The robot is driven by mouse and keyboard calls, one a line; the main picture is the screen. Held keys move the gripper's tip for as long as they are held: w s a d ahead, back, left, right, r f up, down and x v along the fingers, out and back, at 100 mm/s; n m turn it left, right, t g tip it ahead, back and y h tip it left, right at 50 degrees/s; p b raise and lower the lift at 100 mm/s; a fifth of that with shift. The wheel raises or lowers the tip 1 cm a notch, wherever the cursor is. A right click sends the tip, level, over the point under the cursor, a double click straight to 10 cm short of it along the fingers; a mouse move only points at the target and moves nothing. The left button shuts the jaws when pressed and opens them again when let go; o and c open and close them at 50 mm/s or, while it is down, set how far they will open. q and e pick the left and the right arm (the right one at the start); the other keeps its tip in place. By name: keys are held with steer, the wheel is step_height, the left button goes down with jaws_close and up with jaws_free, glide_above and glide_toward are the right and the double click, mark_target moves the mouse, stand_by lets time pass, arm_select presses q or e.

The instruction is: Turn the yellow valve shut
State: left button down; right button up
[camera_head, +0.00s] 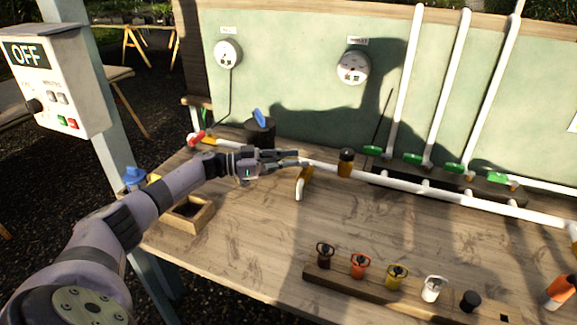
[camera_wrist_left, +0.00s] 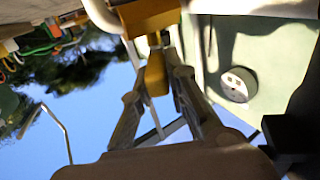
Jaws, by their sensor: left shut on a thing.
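The yellow valve (camera_head: 306,174) sits on the white pipe along the back of the bench, above a short white downward spout (camera_head: 300,190). My left gripper (camera_head: 298,157) reaches it from the left. In the left wrist view the valve's yellow body (camera_wrist_left: 150,17) is at the top, and its yellow handle (camera_wrist_left: 155,76) lies between the fingers of my left gripper (camera_wrist_left: 157,85), which is shut on it. In the head view the fingers partly hide the handle, so its exact angle is unclear. My right gripper is in neither view.
A yellow fitting with a black top (camera_head: 346,163) stands on the pipe just right of the valve. Red (camera_head: 197,137), blue (camera_head: 259,117) and green (camera_head: 413,158) handles are nearby. A wooden rack (camera_head: 345,285) holds several coloured pieces in front. The middle bench top is clear.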

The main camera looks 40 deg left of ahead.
arm_select(q)
steer(key=c, duration=1.6)
jaws_free()
steer(key=shift+o, duration=0.2)
step_height(320, 180, up, 10)
steer(key=shift+r, duration=0.1)
